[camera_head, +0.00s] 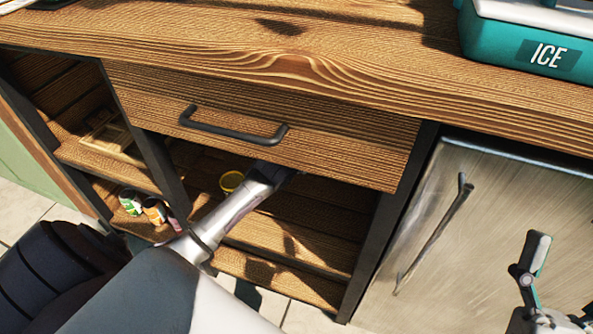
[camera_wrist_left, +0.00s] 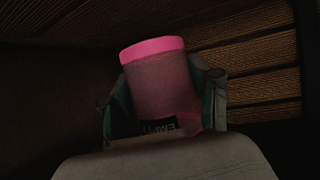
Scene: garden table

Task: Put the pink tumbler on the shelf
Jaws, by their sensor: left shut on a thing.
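The pink tumbler (camera_wrist_left: 158,65) shows in the left wrist view, with a bright pink rim and a darker body in shade. My left gripper (camera_wrist_left: 165,95) is shut on it, with a finger on each side. In the head view my left arm reaches under the drawer into the open shelf (camera_head: 310,232). The gripper and the tumbler are hidden there by the counter and drawer. I cannot tell whether the tumbler touches the shelf board. My right gripper (camera_head: 530,272) is at the lower right in front of the fridge; its opening is unclear.
A yellow cup (camera_head: 231,181) stands on the shelf near my left arm. The drawer (camera_head: 260,125) with a black handle is above. A wooden tray (camera_head: 112,135) and several small jars (camera_head: 152,210) are in the left bay. A teal ice box (camera_head: 525,45) stands on the counter. The fridge (camera_head: 440,225) is right.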

